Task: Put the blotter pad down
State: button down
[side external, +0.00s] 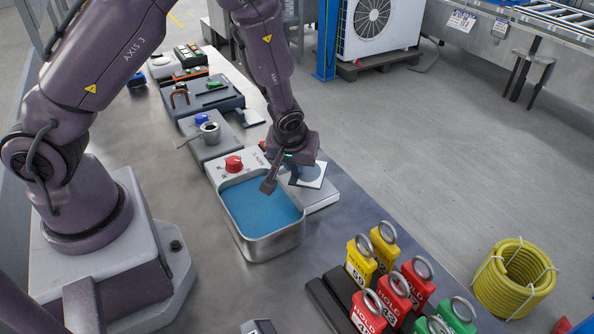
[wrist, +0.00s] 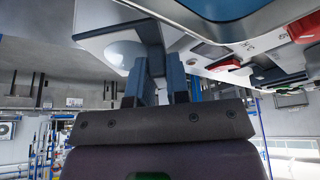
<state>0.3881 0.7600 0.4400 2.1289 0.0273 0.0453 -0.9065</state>
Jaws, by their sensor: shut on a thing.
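My gripper (side external: 281,180) is at the right rim of a metal basin (side external: 272,246) of blue liquid in the side view. It is shut on the blotter pad (side external: 317,183), a pale flat square with a greyish patch, just right of the fingers. In the wrist view, the fingers (wrist: 160,85) close on a dark block, and the pad (wrist: 90,42) shows as a pale plate with a light round patch. The pad is over or beside the white station block (side external: 325,201); I cannot tell whether it touches it. The fingers hide part of it.
A red knob (side external: 234,164) sits on the panel behind the basin. Red, yellow and green hold tags (side external: 394,293) stand on a dark rack at the front right. Bare bench lies between the basin and rack.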

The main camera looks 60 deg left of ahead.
jog(key=shift+f, duration=1.25)
jog(key=c, duration=1.1)
grip_release()
jog(key=shift+f, duration=0.15)
jog(key=s+d+r+m+h, duration=0.2)
jog(key=s+d+r, duration=0.15)
jog(key=r, duration=0.75)
jog(key=s+d+r+m+h, duration=0.2)
jog(key=s+r, duration=0.3)
jog(key=r, duration=0.6)
jog(key=s+r+m+t, duration=0.2)
jog(key=s+r+m, duration=0.3)
jog(key=s+r, duration=0.4)
jog(key=shift+s+a+r+y, duration=0.15)
jog(key=shift+s+a+y, duration=0.25)
